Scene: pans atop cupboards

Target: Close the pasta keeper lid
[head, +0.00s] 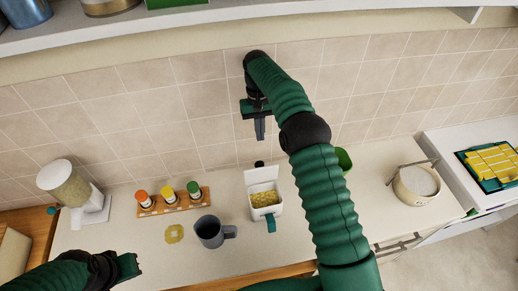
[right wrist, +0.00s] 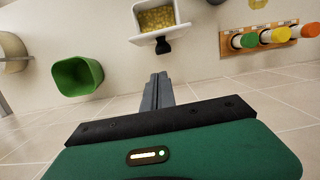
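The pasta keeper (head: 279,209) is a white box with yellow pasta inside, standing on the counter. Its lid (head: 261,176) is tilted up at the back, so it is open. A teal handle (head: 270,223) is at its front. It also shows at the top of the right wrist view (right wrist: 178,30), with a dark knob on the near side. My right gripper (head: 260,131) hangs above and behind the lid, near the tiled wall, apart from it. Its fingers (right wrist: 158,88) are together and empty. My left gripper (head: 132,267) is at the lower left; its fingers are unclear.
A grey mug (head: 210,232) and a rack of capped jars (head: 173,203) stand left of the keeper. A green cup (right wrist: 76,76) stands to its other side, partly behind my right arm in the head view. A pot (head: 415,185) is farther right. A shelf crosses the top.

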